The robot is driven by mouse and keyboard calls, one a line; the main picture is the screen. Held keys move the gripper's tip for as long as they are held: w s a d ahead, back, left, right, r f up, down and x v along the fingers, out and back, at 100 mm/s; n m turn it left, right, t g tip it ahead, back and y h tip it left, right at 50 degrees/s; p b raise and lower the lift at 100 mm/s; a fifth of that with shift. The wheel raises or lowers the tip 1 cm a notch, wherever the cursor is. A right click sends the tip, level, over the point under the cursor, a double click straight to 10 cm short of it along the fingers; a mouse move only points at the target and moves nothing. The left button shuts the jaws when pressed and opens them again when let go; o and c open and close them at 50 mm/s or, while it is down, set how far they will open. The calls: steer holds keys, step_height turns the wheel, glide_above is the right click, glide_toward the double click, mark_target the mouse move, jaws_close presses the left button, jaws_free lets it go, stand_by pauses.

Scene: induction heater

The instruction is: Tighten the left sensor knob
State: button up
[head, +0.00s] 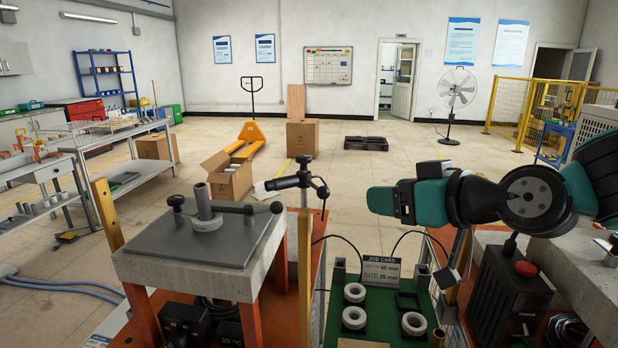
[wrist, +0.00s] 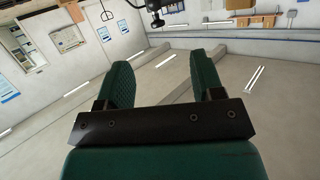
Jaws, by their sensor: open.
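A black sensor (head: 290,182) on a thin post stands behind the heater table, near the centre of the head view. A small dark knob (head: 323,191) shows at its right side, though its details are too small to tell. My gripper (head: 382,201) is to the right of the sensor, pointing left toward it with a gap between them. In the wrist view my gripper (wrist: 158,66) shows two green fingers spread apart with nothing between them. A dark object (wrist: 154,12) at the top of the wrist view is partly cut off; I cannot tell if it is the sensor.
A heater table (head: 190,265) with a grey plate, an upright tube and a long handle stands at left. A green tray (head: 380,325) with several pale rings and a job card (head: 381,270) lies below my gripper. A black box with a red button (head: 526,269) stands right.

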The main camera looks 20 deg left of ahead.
steer(key=w+a+f+t+y+b, duration=0.1)
steer(key=w+a+t+y, duration=0.1)
steer(key=w+a, duration=0.25)
steer(key=p, duration=0.7)
glide_toward(307, 160)
steer(key=shift+y, duration=0.3)
steer(key=x, duration=0.9)
steer(key=shift+w+f, duration=0.15)
steer(key=shift+w, duration=0.1)
steer(key=shift+x, duration=0.8)
steer(key=shift+s+f+t, duration=0.1)
steer(key=shift+t, duration=0.3)
steer(key=c, duration=0.9)
